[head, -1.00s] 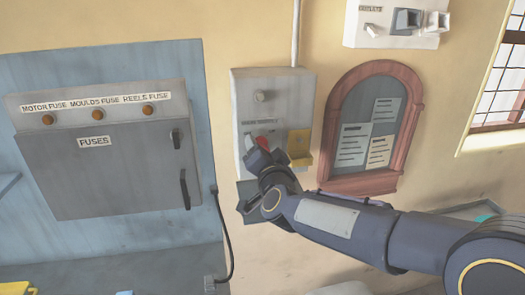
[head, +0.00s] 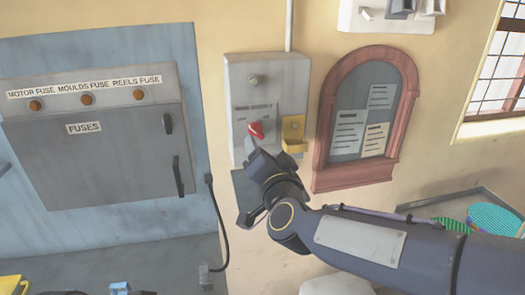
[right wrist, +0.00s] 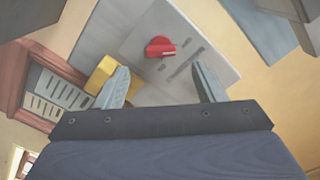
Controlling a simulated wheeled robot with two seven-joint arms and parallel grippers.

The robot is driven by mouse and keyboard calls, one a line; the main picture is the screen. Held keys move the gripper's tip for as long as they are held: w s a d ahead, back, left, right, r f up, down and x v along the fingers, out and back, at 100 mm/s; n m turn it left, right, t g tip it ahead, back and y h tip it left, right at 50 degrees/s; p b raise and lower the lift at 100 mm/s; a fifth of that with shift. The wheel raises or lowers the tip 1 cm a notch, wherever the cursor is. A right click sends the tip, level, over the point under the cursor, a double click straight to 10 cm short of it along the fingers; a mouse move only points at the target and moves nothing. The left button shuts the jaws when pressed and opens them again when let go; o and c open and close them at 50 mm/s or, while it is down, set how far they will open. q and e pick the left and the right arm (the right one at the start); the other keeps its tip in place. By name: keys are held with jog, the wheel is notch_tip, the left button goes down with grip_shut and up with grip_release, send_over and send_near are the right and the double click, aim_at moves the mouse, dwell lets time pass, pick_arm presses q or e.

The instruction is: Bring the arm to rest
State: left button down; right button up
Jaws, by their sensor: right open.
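My right arm comes in from the lower right in the head view. Its gripper (head: 246,155) is just below and in front of a red rotary switch (head: 256,130) on a grey wall box (head: 250,85). In the right wrist view the two fingers (right wrist: 160,88) are apart with nothing between them. The red switch (right wrist: 160,47) is beyond the fingertips, clear of them. A yellow bracket (head: 293,135) is on the box to the right of the switch; in the wrist view the yellow bracket (right wrist: 112,76) is partly behind the left finger. My left gripper is not seen.
A fuse cabinet (head: 95,150) with indicator lamps stands at the left, with a black cable (head: 218,225) beside it. An arched notice board (head: 328,165) hangs right of the switch box. Green and teal round items (head: 495,217) lie in a tray at the lower right.

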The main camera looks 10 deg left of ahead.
dwell(0.4)
jog(key=s+d+f+n+g, duration=0.1)
jog(key=s+d+f+g, duration=0.15)
jog(key=d, duration=0.65)
jog(key=s+d+f+n+g, duration=0.15)
jog(key=s+d, duration=0.25)
jog(key=d, duration=0.4)
jog(key=s+d+f+g+h, duration=0.1)
jog(key=s+d+f+g, duration=0.1)
jog(key=s+d+f, duration=0.2)
jog(key=s+d+f+g+h, duration=0.1)
jog(key=s+d+f, duration=0.3)
jog(key=s, duration=0.6)
jog(key=s+d+f+g+h, duration=0.1)
jog(key=s+d+f+g, duration=0.3)
jog(key=s+f, duration=0.2)
jog(key=shift+s+d+f, duration=0.25)
jog(key=shift+s+d, duration=0.05)
jog(key=shift+s, duration=0.55)
